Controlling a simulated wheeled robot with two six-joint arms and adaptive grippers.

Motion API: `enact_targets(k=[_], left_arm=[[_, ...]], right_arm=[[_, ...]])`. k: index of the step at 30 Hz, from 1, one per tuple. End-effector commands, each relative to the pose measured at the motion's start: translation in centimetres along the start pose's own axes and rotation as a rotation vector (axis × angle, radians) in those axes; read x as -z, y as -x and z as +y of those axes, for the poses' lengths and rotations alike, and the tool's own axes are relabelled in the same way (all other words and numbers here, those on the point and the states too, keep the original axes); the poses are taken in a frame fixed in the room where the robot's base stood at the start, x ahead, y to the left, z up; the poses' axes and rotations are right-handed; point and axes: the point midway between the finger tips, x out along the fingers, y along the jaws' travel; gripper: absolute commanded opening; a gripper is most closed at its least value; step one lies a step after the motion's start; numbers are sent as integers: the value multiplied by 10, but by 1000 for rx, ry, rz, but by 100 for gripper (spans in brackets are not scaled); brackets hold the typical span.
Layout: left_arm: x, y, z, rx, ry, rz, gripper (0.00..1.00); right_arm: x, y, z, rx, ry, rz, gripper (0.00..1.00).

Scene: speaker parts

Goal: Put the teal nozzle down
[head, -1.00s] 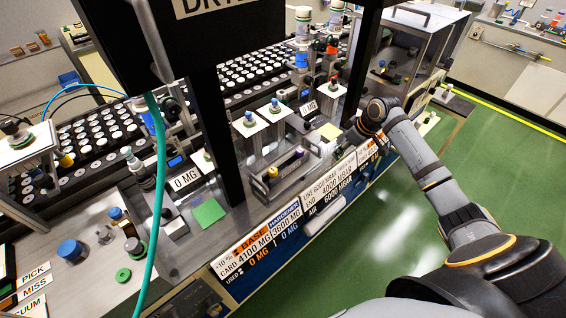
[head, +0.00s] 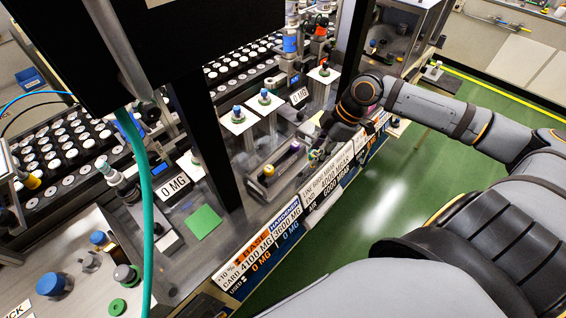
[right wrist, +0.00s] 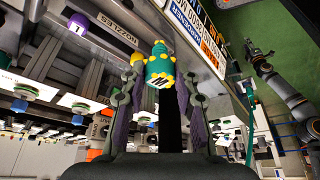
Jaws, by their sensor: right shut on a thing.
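In the head view my right gripper (head: 317,157) is low by the right end of the small nozzle tray (head: 258,190); the nozzle there is small and mostly hidden. The tray holds a yellow-topped nozzle (head: 268,170) and a purple one (head: 294,147). A grey arm, likely my left, shows at the right of the wrist view; its fingers are too small to judge.
A black post (head: 213,140) stands left of the tray. White stands with blue-capped vials (head: 264,97) are behind it. A green pad (head: 203,222) lies at the left. Label plates (head: 262,248) line the bench's front edge, with open green floor beyond.

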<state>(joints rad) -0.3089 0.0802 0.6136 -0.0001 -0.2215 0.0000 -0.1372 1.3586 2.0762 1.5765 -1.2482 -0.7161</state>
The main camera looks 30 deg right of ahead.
Motion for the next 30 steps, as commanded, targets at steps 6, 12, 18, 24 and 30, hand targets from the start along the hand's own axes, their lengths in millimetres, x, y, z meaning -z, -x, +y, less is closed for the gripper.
enact_targets(k=[6,12,18,24,30], left_arm=[[16,-37,4,-2,2,29,40],[16,-30,4,-2,2,28,40],[10,-21,3,-2,1,18,40],[8,-16,2,-1,1,14,40],[8,-15,1,0,1,15,40]], right_arm=[[11,-13,16,-3,4,13,9],[22,-27,34,0,2,12,9],[39,-53,64,7,2,11,9],[38,-98,90,7,3,2,9],[37,-112,99,1,4,0,9]])
